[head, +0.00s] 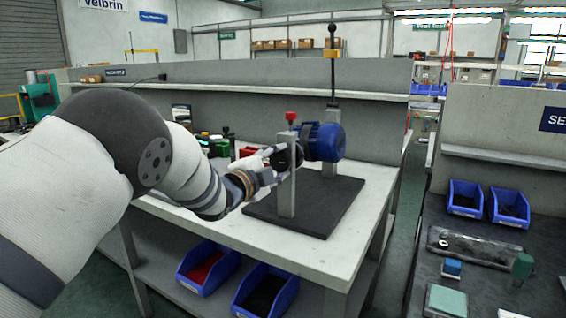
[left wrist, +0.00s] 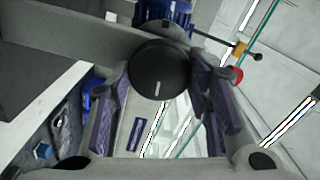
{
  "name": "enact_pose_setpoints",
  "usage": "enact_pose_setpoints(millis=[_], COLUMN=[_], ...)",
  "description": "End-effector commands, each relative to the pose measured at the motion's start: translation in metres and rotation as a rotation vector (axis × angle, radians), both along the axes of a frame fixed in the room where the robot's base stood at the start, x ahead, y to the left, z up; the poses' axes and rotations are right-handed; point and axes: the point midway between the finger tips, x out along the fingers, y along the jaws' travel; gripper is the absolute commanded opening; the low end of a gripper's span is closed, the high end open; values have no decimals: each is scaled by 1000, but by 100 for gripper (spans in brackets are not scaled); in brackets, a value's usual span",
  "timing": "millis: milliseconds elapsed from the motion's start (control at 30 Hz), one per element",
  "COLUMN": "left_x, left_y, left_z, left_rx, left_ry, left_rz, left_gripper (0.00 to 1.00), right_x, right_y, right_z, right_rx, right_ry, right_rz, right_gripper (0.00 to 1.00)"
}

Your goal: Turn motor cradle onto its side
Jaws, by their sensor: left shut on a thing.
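The motor cradle holds a blue motor (head: 325,142) between two grey posts (head: 286,182) above a dark base plate (head: 330,203) on the bench. The motor also shows at the top of the left wrist view (left wrist: 166,12). A black round knob (left wrist: 158,70) sits on the near post's outer side, facing my left wrist camera. My left gripper (head: 278,163) is shut on this knob, one finger on each side of it. In the head view its fingers partly hide the knob. A red knob (head: 291,116) tops the near post. My right gripper is not in view.
A tall black-handled lever (head: 333,70) rises at the far post. A red bin (head: 248,152) and small items stand behind my left arm. Blue bins (head: 207,266) sit on the lower shelf. A second bench (head: 480,255) with bins and parts stands at the right.

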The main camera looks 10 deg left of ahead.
Motion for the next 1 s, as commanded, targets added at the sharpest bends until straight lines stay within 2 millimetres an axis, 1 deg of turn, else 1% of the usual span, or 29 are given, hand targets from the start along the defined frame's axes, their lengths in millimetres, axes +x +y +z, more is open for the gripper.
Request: enact_pose_setpoints(millis=[300, 833, 867, 900, 933, 1000], left_x=[0, 0, 0, 0, 0, 0], left_y=[1, 1, 1, 1, 1, 1], left_z=[0, 0, 0, 0, 0, 0], left_rx=[96, 111, 111, 111, 111, 111], left_ry=[-34, -39, -39, -39, -39, -39], left_rz=[0, 1, 1, 1, 1, 1], left_gripper=[0, 0, 52, 61, 66, 66], right_x=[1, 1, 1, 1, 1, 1], right_y=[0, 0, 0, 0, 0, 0], right_z=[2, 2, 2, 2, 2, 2], right_rx=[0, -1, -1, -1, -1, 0], right_ry=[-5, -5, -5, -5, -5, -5], right_rz=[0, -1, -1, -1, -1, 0], right_gripper=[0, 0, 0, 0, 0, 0])
